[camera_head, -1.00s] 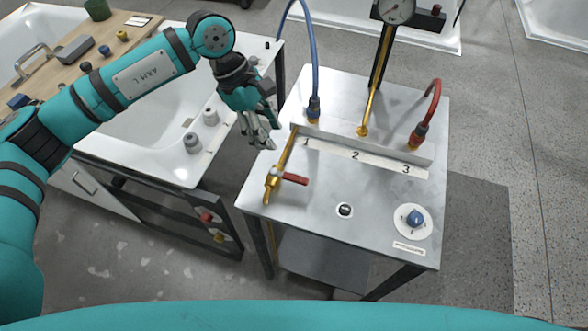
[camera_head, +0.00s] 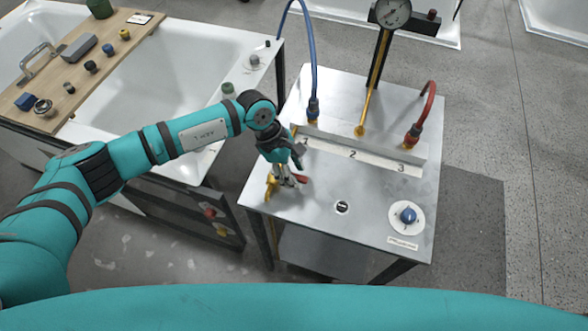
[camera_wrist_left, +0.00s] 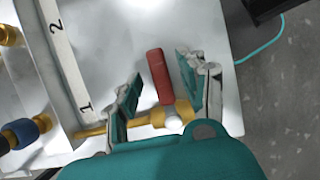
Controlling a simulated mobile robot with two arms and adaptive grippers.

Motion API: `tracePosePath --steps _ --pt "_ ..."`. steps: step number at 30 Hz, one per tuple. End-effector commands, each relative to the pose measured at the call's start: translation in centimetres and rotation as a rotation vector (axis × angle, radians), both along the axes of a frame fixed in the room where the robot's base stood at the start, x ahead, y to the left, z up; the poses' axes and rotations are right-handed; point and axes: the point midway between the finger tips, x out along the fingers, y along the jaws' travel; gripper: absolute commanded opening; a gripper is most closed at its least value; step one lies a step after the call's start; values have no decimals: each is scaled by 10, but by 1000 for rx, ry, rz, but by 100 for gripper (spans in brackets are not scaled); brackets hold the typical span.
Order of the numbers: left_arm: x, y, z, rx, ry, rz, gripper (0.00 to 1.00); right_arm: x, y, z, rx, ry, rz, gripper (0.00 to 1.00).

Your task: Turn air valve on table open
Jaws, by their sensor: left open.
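The air valve is a brass fitting (camera_head: 270,186) with a red lever handle (camera_head: 302,179), at the left side of the metal table (camera_head: 375,228). In the left wrist view the red handle (camera_wrist_left: 158,76) points away from the brass body (camera_wrist_left: 172,116). My left gripper (camera_head: 288,182) is over the valve. In the left wrist view my left gripper (camera_wrist_left: 160,85) is open, with one finger on each side of the red handle and gaps showing between. In the head view the gripper hides part of the valve. My right gripper is not in view.
A strip numbered 1 to 3 (camera_head: 330,148) runs behind the valve, with a blue hose (camera_head: 316,60), a gauge post (camera_head: 374,80) and a red hose (camera_head: 430,100). A blue knob (camera_head: 408,215) sits at front right. A bathtub (camera_head: 150,90) stands left.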

Motion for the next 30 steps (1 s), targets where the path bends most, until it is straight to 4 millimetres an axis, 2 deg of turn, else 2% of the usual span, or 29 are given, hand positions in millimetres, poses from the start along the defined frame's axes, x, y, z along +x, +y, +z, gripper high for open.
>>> tracePosePath --steps 4,13,25,30 --pt "0 0 0 0 0 0 40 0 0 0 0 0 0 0" --pt "0 0 0 0 0 0 0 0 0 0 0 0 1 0" --pt "0 0 0 0 0 -1 0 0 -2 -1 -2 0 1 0" --pt "0 5 -2 -1 -3 -19 0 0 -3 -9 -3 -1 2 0"
